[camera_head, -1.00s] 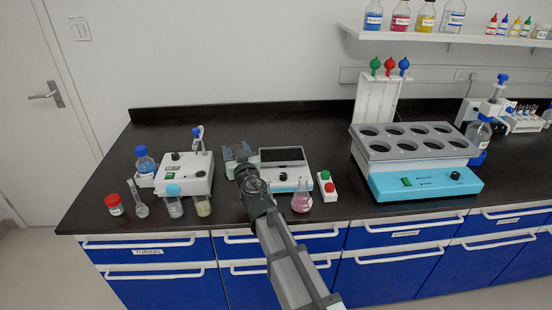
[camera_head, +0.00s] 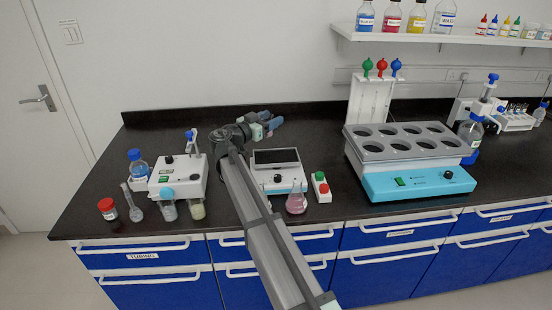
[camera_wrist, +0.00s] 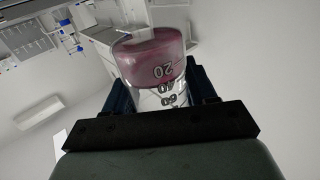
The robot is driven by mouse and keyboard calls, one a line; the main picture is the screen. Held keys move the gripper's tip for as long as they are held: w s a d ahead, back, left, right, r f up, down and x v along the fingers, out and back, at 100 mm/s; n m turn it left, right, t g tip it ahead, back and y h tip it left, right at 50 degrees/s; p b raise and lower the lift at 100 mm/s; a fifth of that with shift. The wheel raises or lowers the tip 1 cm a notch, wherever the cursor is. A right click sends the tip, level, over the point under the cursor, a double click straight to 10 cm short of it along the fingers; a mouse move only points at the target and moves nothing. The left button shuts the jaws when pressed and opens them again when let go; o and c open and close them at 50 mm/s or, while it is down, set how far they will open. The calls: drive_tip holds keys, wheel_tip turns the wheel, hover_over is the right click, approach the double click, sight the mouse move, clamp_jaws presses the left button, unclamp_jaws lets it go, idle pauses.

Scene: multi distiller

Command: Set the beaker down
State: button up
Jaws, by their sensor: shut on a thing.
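The beaker (camera_wrist: 150,65) is clear glass with printed volume marks and pink liquid in it. It fills the middle of the wrist view, where its marks appear upside down and the liquid lies at its base end. My gripper (camera_wrist: 160,95) is shut on the beaker, with one dark finger on each side. In the head view my gripper (camera_head: 265,122) is at the back of the black bench (camera_head: 310,125), behind the device with a dark screen (camera_head: 276,170). The beaker is hard to make out there, and I cannot tell its height above the bench.
A flask of pink liquid (camera_head: 296,202) stands before the screen device, with a red-green button box (camera_head: 320,187) on its right. A stirrer-like device (camera_head: 178,178) and several vessels stand left. A blue-and-grey bath (camera_head: 415,178) stands right. The bench's back left is clear.

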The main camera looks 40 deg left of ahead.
drive_tip(key=shift+w+d+r+m+h, duration=0.2)
drive_tip(key=shift+m+h, duration=0.3)
drive_tip(key=shift+h, duration=0.3)
drive_tip(key=shift+d+f+g, duration=0.1)
drive_tip(key=shift+f+g, duration=0.2)
drive_tip(key=shift+f, duration=0.05)
hover_over(271, 156)
drive_tip(key=shift+d+f, duration=0.15)
drive_tip(key=shift+f, duration=4.5)
drive_tip(key=shift+f, duration=0.1)
drive_tip(key=o, duration=1.1)
drive_tip(key=s, duration=0.4)
drive_tip(key=s+a, duration=0.1)
drive_tip(key=s, duration=0.3)
drive_tip(key=s+a, duration=0.1)
drive_tip(key=s, duration=0.2)
drive_tip(key=shift+s+a, duration=0.2)
drive_tip(key=shift+s, duration=0.2)
